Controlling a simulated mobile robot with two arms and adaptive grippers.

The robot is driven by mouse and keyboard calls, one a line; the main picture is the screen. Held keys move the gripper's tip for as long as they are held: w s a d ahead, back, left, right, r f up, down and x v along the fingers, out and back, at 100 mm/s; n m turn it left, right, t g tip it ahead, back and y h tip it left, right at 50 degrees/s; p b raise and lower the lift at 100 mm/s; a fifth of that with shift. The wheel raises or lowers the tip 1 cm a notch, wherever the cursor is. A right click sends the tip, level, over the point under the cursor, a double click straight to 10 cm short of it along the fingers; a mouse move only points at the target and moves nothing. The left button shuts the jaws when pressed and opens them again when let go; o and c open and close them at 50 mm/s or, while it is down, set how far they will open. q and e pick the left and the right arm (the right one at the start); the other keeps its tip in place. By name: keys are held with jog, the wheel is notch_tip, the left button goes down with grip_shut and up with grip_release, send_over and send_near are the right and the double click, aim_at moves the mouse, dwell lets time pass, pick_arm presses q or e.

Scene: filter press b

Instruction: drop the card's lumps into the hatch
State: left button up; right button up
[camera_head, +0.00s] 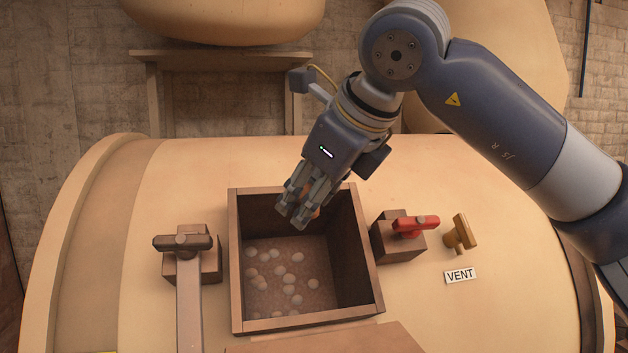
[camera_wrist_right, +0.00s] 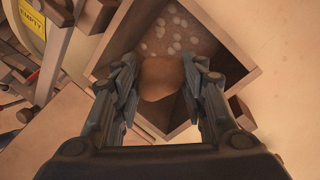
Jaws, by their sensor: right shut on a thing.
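The hatch (camera_head: 235,262) is a square, brown-walled open box on top of the large tan vessel. Several pale round lumps (camera_head: 289,289) lie on its brown floor, mostly left of the middle. My right gripper (camera_head: 294,214) is over the back part of the opening, fingers pointing down. It is shut on an orange-brown lump (camera_wrist_right: 162,76), which shows between the fingers in the right wrist view, with the hatch and pale lumps beyond it. In the head view the fingers hide most of this lump. My left gripper is not in view.
A dark handle (camera_head: 182,242) on a grey bar stands left of the hatch. A red handle (camera_head: 415,225) and a yellow knob (camera_head: 461,232) above a VENT label (camera_head: 460,276) stand to its right. A yellow EMPTY tag (camera_wrist_right: 33,13) shows in the right wrist view.

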jog(key=d+f+b+x, duration=0.1)
jog(key=d+b+x, duration=0.1)
jog(key=x, duration=0.8)
jog(key=shift+w+f+b, duration=0.15)
jog(key=shift+w+b, duration=0.05)
jog(key=shift+b, duration=0.35)
jog(key=o, duration=1.2)
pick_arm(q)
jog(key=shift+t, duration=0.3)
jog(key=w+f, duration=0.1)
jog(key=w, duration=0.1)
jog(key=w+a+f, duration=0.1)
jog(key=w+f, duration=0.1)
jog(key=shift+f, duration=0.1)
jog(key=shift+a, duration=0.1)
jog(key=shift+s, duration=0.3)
pick_arm(e)
jog(key=v, duration=1.2)
jog(key=shift+d+f, duration=0.1)
